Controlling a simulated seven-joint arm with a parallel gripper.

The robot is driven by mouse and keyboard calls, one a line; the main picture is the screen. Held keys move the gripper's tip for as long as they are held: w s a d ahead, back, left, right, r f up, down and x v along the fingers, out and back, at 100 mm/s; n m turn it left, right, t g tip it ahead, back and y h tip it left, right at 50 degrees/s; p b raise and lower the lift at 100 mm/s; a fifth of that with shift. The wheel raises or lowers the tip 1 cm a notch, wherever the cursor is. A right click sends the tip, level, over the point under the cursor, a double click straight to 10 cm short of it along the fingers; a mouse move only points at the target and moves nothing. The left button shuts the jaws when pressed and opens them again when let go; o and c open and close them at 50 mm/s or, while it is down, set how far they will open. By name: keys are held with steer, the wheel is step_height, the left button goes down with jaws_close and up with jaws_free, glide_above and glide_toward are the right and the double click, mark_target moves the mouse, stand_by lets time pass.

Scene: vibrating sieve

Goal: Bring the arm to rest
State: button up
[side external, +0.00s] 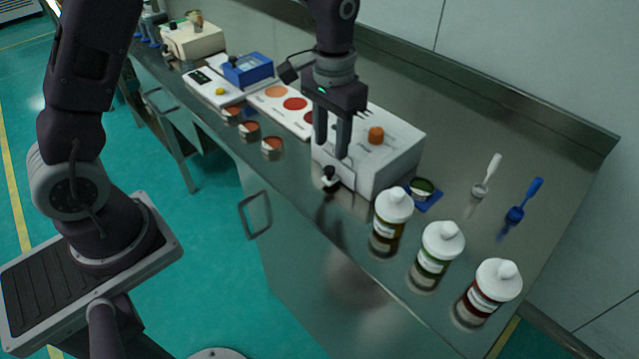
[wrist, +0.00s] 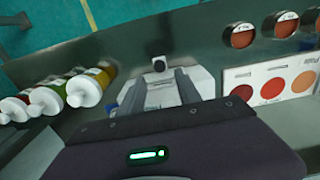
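A small black knob (side external: 329,177) on the machine's front lies just below the fingertips. In the wrist view, the two fingers (wrist: 160,90) point toward the white machine's front, and the black knob (wrist: 158,64) shows beyond them. I cannot tell whether a fingertip touches the machine.
Several bottles with white caps (side external: 441,240) stand at the bench's front right.

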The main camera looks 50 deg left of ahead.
steer(key=s+a+r+t, duration=0.1)
steer(key=s+r+t, duration=0.1)
steer(key=s+r, duration=0.75)
steer(key=s+a+r+t, duration=0.1)
steer(key=s+r+t, duration=0.2)
steer(key=s, duration=1.1)
step_height(320, 180, up, 3)
steer(key=shift+s+a+f+t, duration=0.1)
steer(key=shift+s+a+t, duration=0.1)
steer(key=shift+t, duration=0.1)
